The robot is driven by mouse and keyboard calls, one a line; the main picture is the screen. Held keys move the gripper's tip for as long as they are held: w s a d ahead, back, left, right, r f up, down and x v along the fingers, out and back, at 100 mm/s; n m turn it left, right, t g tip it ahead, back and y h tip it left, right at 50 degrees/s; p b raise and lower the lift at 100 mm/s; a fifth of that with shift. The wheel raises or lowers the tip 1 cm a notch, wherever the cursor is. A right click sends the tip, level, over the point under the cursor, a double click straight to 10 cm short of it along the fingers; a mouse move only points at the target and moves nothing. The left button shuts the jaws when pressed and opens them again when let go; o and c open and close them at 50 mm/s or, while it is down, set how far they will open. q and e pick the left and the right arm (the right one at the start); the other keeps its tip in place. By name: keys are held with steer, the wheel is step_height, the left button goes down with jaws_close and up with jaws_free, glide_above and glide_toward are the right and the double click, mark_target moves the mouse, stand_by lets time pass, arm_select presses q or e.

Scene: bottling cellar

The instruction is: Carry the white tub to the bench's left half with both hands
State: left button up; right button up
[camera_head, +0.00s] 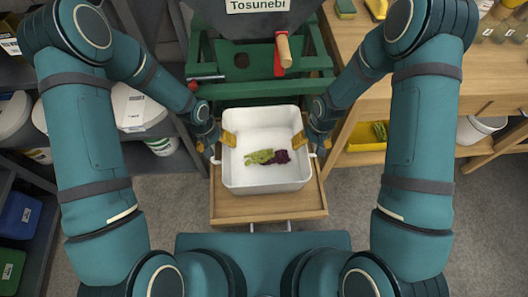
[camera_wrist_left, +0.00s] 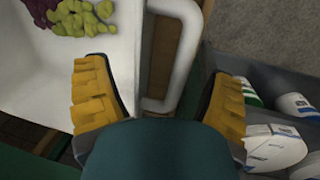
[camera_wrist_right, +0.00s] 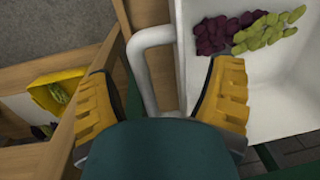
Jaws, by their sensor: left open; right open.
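The white tub (camera_head: 265,187) sits upright on a small wooden stand (camera_head: 290,211). Green grapes (camera_head: 259,157) and purple grapes (camera_head: 281,157) lie in it. My left gripper (camera_head: 220,140) is open at its left side; in the left wrist view a white handle (camera_wrist_left: 187,50) stands between the spread fingers (camera_wrist_left: 165,90). My right gripper (camera_head: 307,140) is open at its right side; in the right wrist view the other handle (camera_wrist_right: 140,65) runs between its fingers (camera_wrist_right: 160,95). One finger of each gripper overlaps the tub wall in the picture; I cannot tell whether they touch it.
A green machine (camera_head: 262,90) labelled Tosunebi with a red-mounted wooden handle (camera_head: 284,50) stands behind the tub. A wooden bench (camera_head: 352,35) is at the right, with a yellow bin (camera_head: 362,137) and white bucket (camera_head: 475,130) below. Shelves with buckets (camera_head: 12,115) are at the left.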

arm_select(q)
steer(key=shift+f, duration=0.3)
arm_select(e)
steer(key=shift+f, duration=0.25)
arm_select(q)
jaws_close()
arm_select(e)
steer(key=c, duration=1.4)
arm_select(q)
steer(key=shift+r, duration=0.2)
arm_select(e)
steer(key=shift+r, duration=0.2)
